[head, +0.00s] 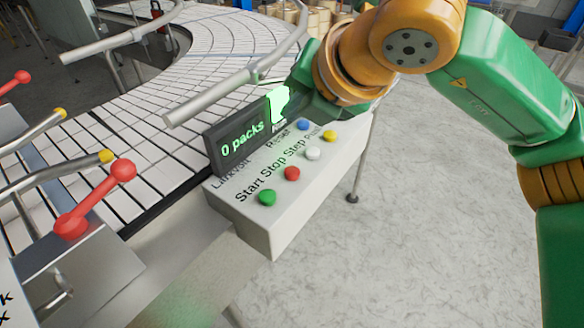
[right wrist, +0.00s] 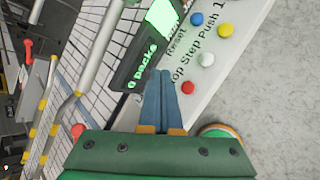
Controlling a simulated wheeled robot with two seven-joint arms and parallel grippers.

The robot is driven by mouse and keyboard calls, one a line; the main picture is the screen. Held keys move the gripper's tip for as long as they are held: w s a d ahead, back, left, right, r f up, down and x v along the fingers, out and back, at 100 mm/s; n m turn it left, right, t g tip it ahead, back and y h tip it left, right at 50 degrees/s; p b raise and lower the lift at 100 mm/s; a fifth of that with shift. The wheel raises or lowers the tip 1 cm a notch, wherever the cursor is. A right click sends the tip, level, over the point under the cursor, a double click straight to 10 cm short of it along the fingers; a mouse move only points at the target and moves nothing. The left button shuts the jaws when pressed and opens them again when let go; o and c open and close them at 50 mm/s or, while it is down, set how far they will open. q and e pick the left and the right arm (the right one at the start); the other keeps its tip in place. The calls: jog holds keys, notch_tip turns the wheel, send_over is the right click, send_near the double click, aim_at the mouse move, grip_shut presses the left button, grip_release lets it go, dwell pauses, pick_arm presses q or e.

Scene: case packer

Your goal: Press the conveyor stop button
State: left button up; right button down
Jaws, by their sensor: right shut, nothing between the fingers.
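The control box (head: 262,232) has the red button (head: 292,173), in the row labelled Start, Stop, Step and Push. The red button also shows in the right wrist view (right wrist: 188,87), just right of my fingers. My right gripper (right wrist: 163,73) is shut and empty, its two blue-grey fingers together, pointing over the box beside the display. In the head view its fingertips cannot be made out; the wrist comes in from the upper right, behind the display. I cannot tell how high the fingertips are above the box. My left gripper is not in view.
Close to the red button are a green button (head: 267,197), a white button (head: 313,152), a yellow button (head: 329,136) and a blue button (head: 303,124). The display (head: 240,146) reads "0 packs". A curved conveyor (head: 158,118) with metal rails lies left.

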aim_at(294, 176)
notch_tip(294, 176, down, 9)
jog(key=b, duration=0.6)
jog(key=shift+r, duration=0.1)
dwell(1.7)
jog(key=shift+f+b, duration=0.45)
jog(key=shift+b, duration=0.5)
jog(key=shift+f+b, duration=0.5)
jog(key=shift+b, duration=0.25)
jog(key=shift+r, duration=0.1)
dwell(0.5)
jog(key=shift+r+p, duration=0.55)
jog(key=shift+r, duration=0.3)
